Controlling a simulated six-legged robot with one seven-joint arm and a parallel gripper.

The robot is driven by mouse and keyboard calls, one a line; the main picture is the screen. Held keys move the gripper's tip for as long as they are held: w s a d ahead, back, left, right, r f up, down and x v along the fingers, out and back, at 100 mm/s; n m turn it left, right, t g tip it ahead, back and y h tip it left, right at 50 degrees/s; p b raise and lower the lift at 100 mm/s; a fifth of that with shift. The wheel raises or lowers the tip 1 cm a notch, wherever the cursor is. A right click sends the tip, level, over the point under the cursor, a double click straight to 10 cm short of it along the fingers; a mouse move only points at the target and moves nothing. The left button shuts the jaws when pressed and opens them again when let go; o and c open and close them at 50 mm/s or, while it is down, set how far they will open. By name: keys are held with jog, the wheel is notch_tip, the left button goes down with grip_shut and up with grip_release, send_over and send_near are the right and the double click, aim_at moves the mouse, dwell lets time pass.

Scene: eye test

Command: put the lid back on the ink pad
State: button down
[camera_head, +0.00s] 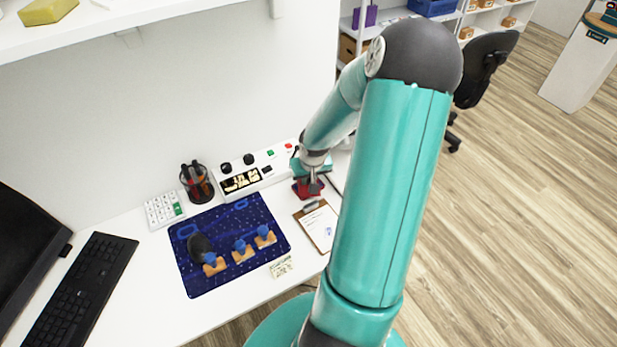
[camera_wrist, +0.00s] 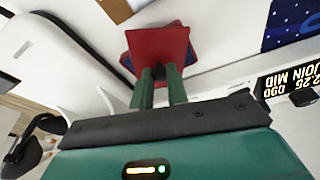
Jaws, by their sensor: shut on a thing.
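My gripper (camera_wrist: 161,72) is shut on a flat red square lid (camera_wrist: 158,44), its two green fingers at the lid's near edge. Under the lid, a dark red corner and a blue strip of what looks like the ink pad (camera_wrist: 191,57) stick out at the sides. The lid covers most of the pad and sits turned against it. I cannot tell whether they touch. In the head view my gripper (camera_head: 313,184) is over the red lid (camera_head: 305,189) at the back right of the desk, just behind the clipboard; the pad cannot be made out apart there.
A clipboard (camera_head: 318,227) lies in front. A white panel with knobs and a lit display (camera_head: 240,182) stands behind the blue mat (camera_head: 215,282), which bears several blue-handled stamps. A pen cup (camera_head: 197,184), keypad (camera_head: 164,211) and keyboard (camera_head: 82,290) are to the left.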

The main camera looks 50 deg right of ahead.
jog(key=c, duration=0.8)
grip_release()
jog(key=shift+r, duration=0.1)
jog(key=shift+r, duration=3.45)
grip_shut()
jog(key=shift+f, duration=0.15)
